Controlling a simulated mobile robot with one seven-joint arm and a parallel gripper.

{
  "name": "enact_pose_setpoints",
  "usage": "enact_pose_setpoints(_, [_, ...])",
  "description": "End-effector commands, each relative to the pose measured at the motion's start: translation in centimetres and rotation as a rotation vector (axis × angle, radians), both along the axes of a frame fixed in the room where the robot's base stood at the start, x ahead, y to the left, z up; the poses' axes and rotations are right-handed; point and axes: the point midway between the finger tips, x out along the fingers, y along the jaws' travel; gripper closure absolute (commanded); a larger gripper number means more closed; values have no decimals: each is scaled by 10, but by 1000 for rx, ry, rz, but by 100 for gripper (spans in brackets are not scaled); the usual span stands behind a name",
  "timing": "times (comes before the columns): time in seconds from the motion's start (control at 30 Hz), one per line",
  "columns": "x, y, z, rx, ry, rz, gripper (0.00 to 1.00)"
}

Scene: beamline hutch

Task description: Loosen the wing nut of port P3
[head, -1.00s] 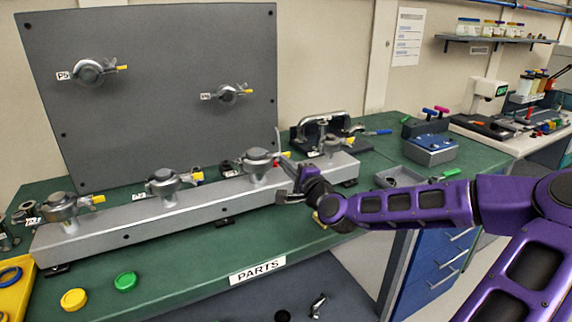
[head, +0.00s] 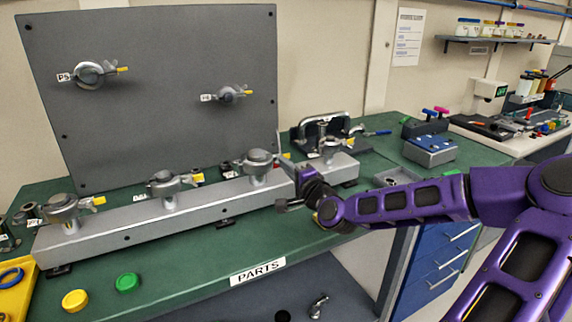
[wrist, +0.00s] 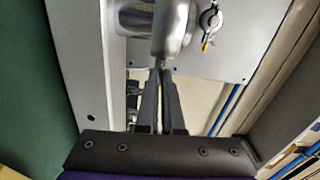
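The third clamped port from the left on the grey rail, which I take to be P3 (head: 260,162), has a silver clamp on a short upright pipe. Its label is too small to read for sure. My gripper (head: 281,150) is just right of this clamp, at its wing-nut side, and covers most of the nut. A bit of red and yellow shows there. In the wrist view my two dark fingers (wrist: 162,72) run close together, with a narrow gap, and their tips meet a silver clamp part (wrist: 172,28). Whether they close on the wing nut is hidden.
The grey rail (head: 110,226) also bears clamped ports to the left and right. A grey upright panel (head: 160,125) with two more ports stands behind. Yellow (head: 75,299) and green (head: 127,282) caps lie at the front left. An open grey tray (head: 398,176) lies right.

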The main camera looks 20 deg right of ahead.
Motion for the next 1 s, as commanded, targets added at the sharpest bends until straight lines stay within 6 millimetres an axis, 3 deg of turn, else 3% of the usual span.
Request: enact_pose_setpoints(1.0, [1,1,1,-971,-37,-1,100])
